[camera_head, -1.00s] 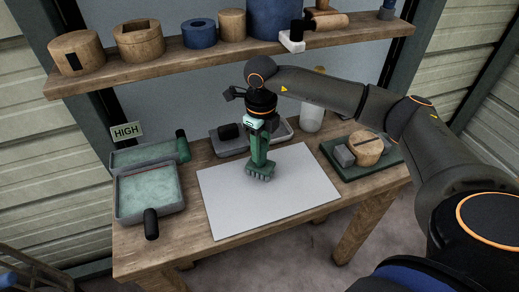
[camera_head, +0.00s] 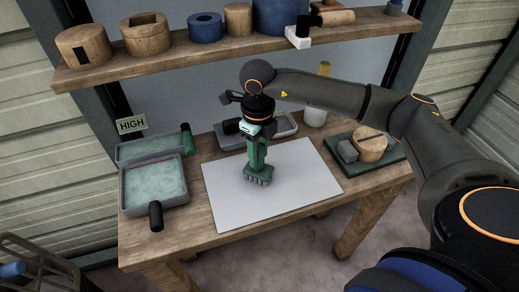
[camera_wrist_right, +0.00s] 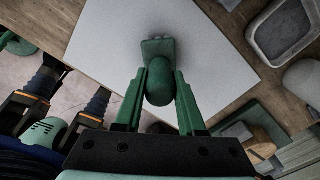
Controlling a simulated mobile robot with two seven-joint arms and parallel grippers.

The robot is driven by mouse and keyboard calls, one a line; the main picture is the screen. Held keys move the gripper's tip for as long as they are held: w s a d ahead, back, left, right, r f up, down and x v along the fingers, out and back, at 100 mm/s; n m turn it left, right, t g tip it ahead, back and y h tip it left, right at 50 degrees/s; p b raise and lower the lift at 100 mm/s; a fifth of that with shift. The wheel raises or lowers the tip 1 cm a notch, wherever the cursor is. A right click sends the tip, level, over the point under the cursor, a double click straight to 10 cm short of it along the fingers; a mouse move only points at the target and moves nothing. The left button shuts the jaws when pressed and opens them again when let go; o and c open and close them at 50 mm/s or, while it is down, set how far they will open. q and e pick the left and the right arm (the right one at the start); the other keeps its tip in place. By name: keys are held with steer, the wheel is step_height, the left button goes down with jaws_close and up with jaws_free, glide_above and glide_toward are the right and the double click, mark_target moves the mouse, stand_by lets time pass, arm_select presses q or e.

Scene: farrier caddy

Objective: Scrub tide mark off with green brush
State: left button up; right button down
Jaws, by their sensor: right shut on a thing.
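My right gripper (camera_head: 257,152) points down over the white board (camera_head: 300,182) on the wooden table. It is shut on the green brush (camera_head: 257,179), whose handle stands upright between the fingers. The brush head is at or just above the board's surface; I cannot tell if it touches. In the right wrist view the brush (camera_wrist_right: 158,47) shows beyond the two green fingers, over the board (camera_wrist_right: 105,45). I can make out no tide mark on the board; the brush hides part of it.
Two grey trays with pale green inside, the front one (camera_head: 122,192) with a black handle, stand left of the board. A grey tray (camera_head: 285,127) and a white container (camera_head: 315,117) stand behind. A green base (camera_head: 382,163) with a wooden piece is at right. A loaded shelf (camera_head: 180,62) hangs above.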

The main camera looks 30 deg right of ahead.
steer(key=shift+s+a+f, duration=0.1)
steer(key=shift+s+a, duration=0.4)
steer(key=shift+a, duration=0.35)
steer(key=shift+s+a, duration=0.5)
steer(key=shift+a, duration=0.3)
steer(key=shift+w+d+b, duration=0.25)
steer(key=shift+w+d, duration=0.25)
steer(key=shift+d, duration=0.35)
steer(key=shift+w+d+b, duration=0.2)
steer(key=shift+w+d, duration=0.3)
steer(key=shift+d, duration=0.35)
steer(key=w+d, duration=0.1)
steer(key=w+d+b, duration=0.1)
steer(key=d, duration=0.1)
steer(key=shift+d, duration=0.15)
